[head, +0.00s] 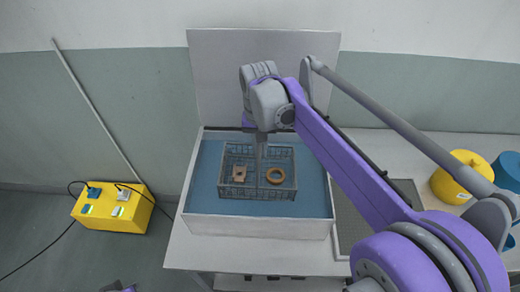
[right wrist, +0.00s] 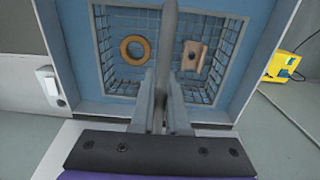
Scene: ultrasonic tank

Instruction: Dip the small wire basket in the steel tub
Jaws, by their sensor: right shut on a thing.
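The steel tub (head: 189,206) stands on the bench with blue liquid inside; its wall also shows in the right wrist view (right wrist: 68,50). The small wire basket (head: 240,194) is down inside the tub, roughly level and apart from the side walls. The basket's mesh also shows in the right wrist view (right wrist: 228,62). It holds an orange-brown ring (head: 275,175) and a small tan block (head: 239,174). My right gripper (right wrist: 160,88) is shut on the basket's grey upright handle (right wrist: 169,35), above the basket. How deep the basket sits in the liquid is hard to tell.
A raised lid panel (head: 215,75) stands behind the tub. A grey mesh mat (head: 350,225) lies right of it. A yellow pot (head: 447,185) and blue containers (head: 508,168) stand farther right. A yellow box (head: 130,215) with cables is at the left.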

